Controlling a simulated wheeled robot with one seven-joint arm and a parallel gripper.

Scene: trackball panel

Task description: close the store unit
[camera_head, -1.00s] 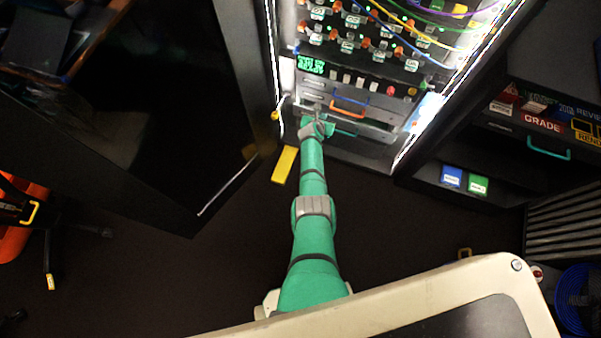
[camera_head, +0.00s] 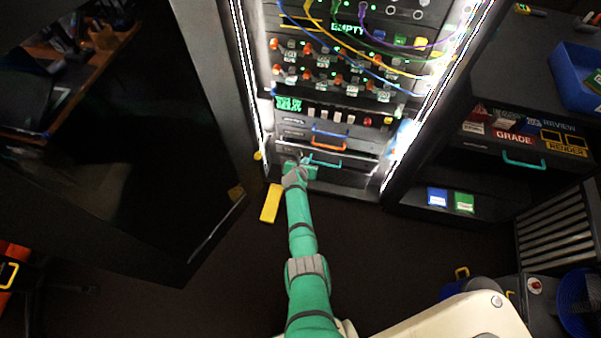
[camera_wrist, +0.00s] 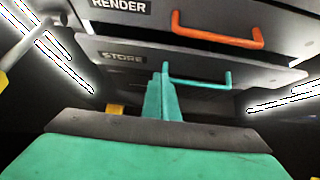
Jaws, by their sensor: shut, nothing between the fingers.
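The store unit (camera_wrist: 195,72) is a grey drawer front labelled STORE, with a teal bar handle (camera_wrist: 200,80), low in the lit rack. In the head view its teal handle (camera_head: 326,163) is the lowest of the coloured handles. My gripper (camera_wrist: 164,92) is shut and empty, its teal fingers pointing at the store front beside the left end of the handle. I cannot tell whether the fingertips touch the front, or how far the drawer stands out. In the head view my gripper (camera_head: 298,165) is at the rack's lower left and hides part of the drawer.
The render unit (camera_wrist: 145,12), with an orange handle (camera_wrist: 217,32), is directly above. A dark open door (camera_head: 120,150) stands left of the rack. A yellow block (camera_head: 271,203) lies on the floor nearby. A cabinet (camera_head: 480,195) stands right. Dark floor is clear in front.

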